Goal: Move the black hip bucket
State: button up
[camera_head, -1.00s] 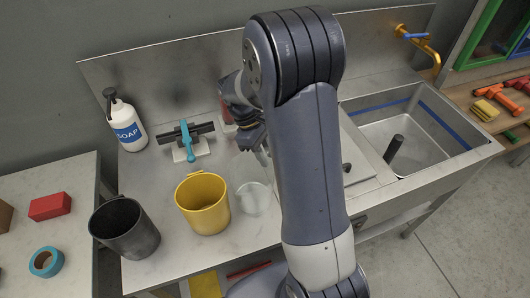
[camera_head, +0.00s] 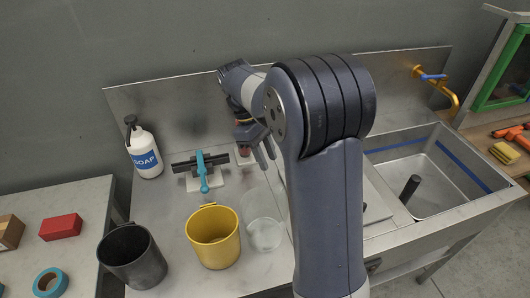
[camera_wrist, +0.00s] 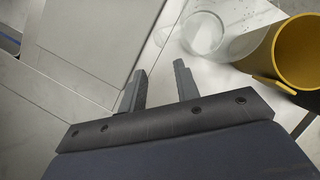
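The black hip bucket (camera_head: 133,258) stands upright at the front left corner of the steel counter, left of the yellow bucket (camera_head: 213,238). It looks empty inside. My gripper (camera_head: 264,156) is above the counter, behind and to the right of the yellow bucket, well apart from the black one. In the wrist view its two fingers (camera_wrist: 160,88) stand apart with nothing between them. The black bucket is not in the wrist view.
A clear container (camera_head: 264,222) stands right of the yellow bucket. A soap bottle (camera_head: 144,150) and a teal-handled tool (camera_head: 203,172) are at the back. A side table (camera_head: 75,262) holds a red block (camera_head: 60,227) and teal tape (camera_head: 50,283). A sink (camera_head: 425,165) lies right.

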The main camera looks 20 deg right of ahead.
aim_at(144, 273)
jog(key=u, duration=1.55)
jog(key=j+u, duration=0.1)
jog(key=j, duration=0.2)
jog(key=i+j+u, duration=0.1)
jog(key=j, duration=0.2)
